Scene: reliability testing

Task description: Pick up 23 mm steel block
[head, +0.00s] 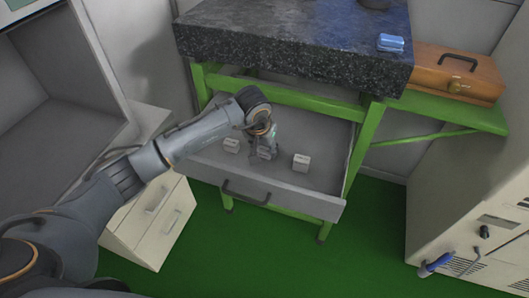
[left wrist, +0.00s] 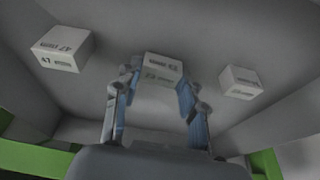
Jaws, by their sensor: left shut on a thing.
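The 23 mm steel block (left wrist: 163,69) is a small pale block in the middle of the left wrist view. Its label is blurred but seems to read 23. My left gripper (left wrist: 157,90) is shut on it, with one finger at each side. In the head view my left gripper (head: 265,150) points down into the open drawer (head: 240,172), between two other blocks, and largely hides the held block. I cannot tell whether the block is clear of the drawer floor. My right gripper is not in view.
A block marked 47 mm (left wrist: 62,48) and another pale block (left wrist: 240,82) lie on either side in the drawer. The dark stone slab (head: 290,45) overhangs the drawer's back. A blue object (head: 390,42) lies on the slab. A wooden case (head: 455,75) stands at right.

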